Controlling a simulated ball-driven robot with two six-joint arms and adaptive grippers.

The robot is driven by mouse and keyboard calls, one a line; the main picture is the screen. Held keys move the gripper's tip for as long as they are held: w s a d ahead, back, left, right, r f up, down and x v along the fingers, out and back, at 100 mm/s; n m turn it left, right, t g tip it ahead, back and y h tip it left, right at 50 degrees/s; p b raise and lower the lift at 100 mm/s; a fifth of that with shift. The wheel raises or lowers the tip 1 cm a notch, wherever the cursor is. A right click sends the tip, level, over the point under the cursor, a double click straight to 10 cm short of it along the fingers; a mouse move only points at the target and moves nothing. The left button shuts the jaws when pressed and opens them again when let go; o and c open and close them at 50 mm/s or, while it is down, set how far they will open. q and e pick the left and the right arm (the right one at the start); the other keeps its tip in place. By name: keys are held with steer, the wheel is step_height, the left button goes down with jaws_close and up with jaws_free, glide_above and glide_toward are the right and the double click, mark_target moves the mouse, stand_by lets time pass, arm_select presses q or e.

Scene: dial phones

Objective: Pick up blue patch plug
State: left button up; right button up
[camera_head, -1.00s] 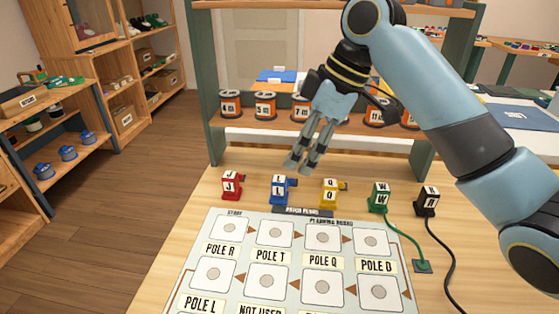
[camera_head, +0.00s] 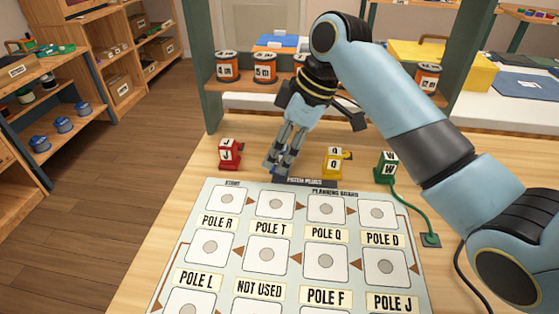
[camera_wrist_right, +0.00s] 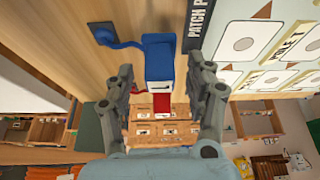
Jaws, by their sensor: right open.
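The blue patch plug (camera_wrist_right: 159,60) shows in the right wrist view, standing on the wooden table between the two fingers, with a blue cord to a small dark pad (camera_wrist_right: 103,31). My right gripper (camera_wrist_right: 166,95) is open around the plug's near end, with a gap to each finger. In the head view my right gripper (camera_head: 280,165) is low over the plug row and hides most of the blue plug. The red plug (camera_head: 230,154) stands to its left; the yellow plug (camera_head: 333,163) and the green plug (camera_head: 386,167) stand to its right. My left gripper is not in view.
The planning board (camera_head: 297,235) lies in front of the plugs, with a dark patch plugs label (camera_head: 305,181) at its back edge. Behind stands a shelf with orange spools (camera_head: 228,67). A green cord runs to a pad (camera_head: 430,240).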

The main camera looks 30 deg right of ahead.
steer(key=shift+w+a+f, duration=0.1)
steer(key=shift+a+f, duration=0.05)
steer(key=shift+f, duration=0.1)
jaws_close()
